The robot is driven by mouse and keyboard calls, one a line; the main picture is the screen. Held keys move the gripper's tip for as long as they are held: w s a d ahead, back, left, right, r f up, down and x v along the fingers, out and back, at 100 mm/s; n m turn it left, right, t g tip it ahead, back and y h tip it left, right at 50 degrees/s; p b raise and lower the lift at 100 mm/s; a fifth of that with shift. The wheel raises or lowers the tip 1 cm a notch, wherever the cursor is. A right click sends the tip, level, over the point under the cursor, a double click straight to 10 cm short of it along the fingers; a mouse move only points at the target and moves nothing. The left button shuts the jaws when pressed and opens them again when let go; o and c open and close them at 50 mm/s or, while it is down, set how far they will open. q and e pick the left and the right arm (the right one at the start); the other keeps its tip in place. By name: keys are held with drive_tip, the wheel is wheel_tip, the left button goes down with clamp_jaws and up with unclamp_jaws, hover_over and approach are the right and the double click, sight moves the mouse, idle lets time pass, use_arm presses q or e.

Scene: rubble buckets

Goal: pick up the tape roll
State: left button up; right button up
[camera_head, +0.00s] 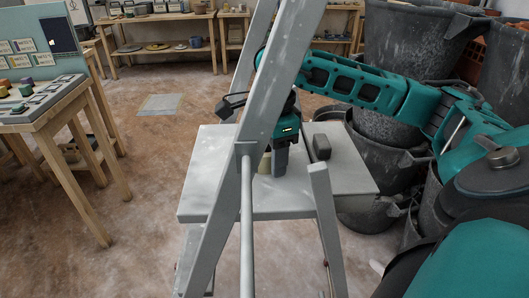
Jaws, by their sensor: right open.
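A pale beige piece of what looks like the tape roll (265,164) shows on the grey platform (205,190) of a stepladder. The ladder's rail and my gripper hide most of it. My right gripper (275,168) points down over the platform, right at the beige piece. One dark finger shows just right of it; the other finger is hidden behind the rail. The gripper is open, and I cannot tell whether it touches the roll. My left gripper is not in view.
A dark block (321,147) lies on the platform right of my gripper. The ladder's slanted rail (262,95) crosses in front. Stacked dark buckets (405,45) stand at the right. A wooden table (50,122) with small items is at the left, and open floor lies between.

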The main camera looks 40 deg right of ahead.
drive_tip(key=shift+f, duration=0.25)
drive_tip(key=shift+c, duration=0.4)
clamp_jaws()
